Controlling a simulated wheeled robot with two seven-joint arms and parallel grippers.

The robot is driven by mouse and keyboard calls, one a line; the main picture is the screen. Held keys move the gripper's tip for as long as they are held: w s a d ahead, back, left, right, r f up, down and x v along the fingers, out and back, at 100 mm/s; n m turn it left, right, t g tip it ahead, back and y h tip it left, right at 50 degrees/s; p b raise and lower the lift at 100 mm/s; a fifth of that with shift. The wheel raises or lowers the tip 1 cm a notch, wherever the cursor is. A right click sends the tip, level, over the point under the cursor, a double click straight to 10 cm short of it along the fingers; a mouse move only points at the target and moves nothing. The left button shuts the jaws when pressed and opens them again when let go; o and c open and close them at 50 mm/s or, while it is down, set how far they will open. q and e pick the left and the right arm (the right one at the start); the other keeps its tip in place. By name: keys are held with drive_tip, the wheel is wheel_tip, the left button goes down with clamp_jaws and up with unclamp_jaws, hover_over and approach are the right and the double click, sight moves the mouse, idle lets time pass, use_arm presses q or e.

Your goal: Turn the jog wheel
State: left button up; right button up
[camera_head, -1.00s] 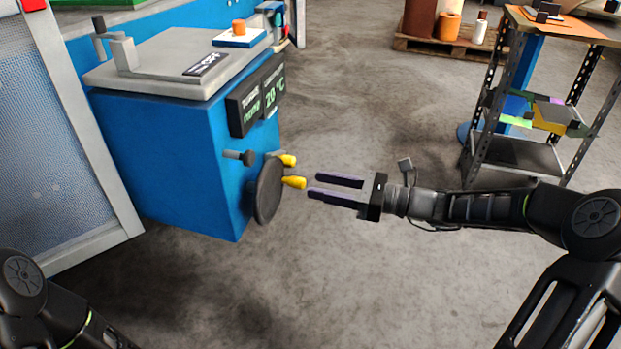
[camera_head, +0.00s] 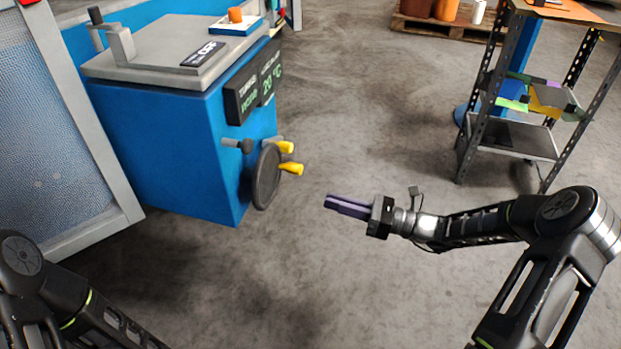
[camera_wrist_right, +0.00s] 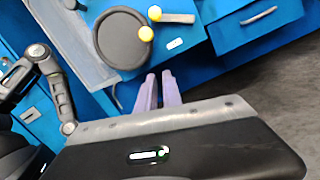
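The jog wheel (camera_head: 266,182) is a dark round disc on the side of the blue machine (camera_head: 175,150). Two yellow knobs (camera_head: 290,168) stick out near it. In the right wrist view the wheel (camera_wrist_right: 122,42) is at the upper left, beyond my fingertips. My right gripper (camera_head: 328,201) is to the right of the wheel, apart from it and a little lower in the picture. Its purple fingers lie close together with nothing visible between them; they also show in the wrist view (camera_wrist_right: 159,76). My left arm enters at the lower left; its gripper is out of frame.
Dark displays (camera_head: 243,95) and a short grey handle (camera_head: 238,145) are on the machine near the wheel. A metal shelf (camera_head: 510,135) stands at the right. A mesh panel (camera_head: 55,130) is at the left. The floor between machine and shelf is clear.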

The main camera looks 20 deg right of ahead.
drive_tip(key=f, duration=0.1)
drive_tip(key=s+f, duration=0.1)
drive_tip(key=shift+d+f+t, duration=0.1)
drive_tip(key=shift+f+t, duration=0.2)
drive_tip(key=shift+f, duration=0.05)
drive_tip(key=shift+c, duration=0.8)
drive_tip(key=shift+s+d+r+n+t+y, duration=0.15)
drive_tip(key=shift+s+d+n+t+y, duration=0.3)
drive_tip(key=shift+d, duration=0.2)
clamp_jaws()
drive_tip(key=shift+w+a+r, duration=0.1)
drive_tip(key=shift+w+a, duration=0.05)
drive_tip(key=w+a+r+b, duration=0.3)
drive_tip(key=w+a+r, duration=0.3)
drive_tip(key=a, duration=0.1)
drive_tip(key=shift+a+r, duration=0.15)
drive_tip(key=shift+a, duration=0.05)
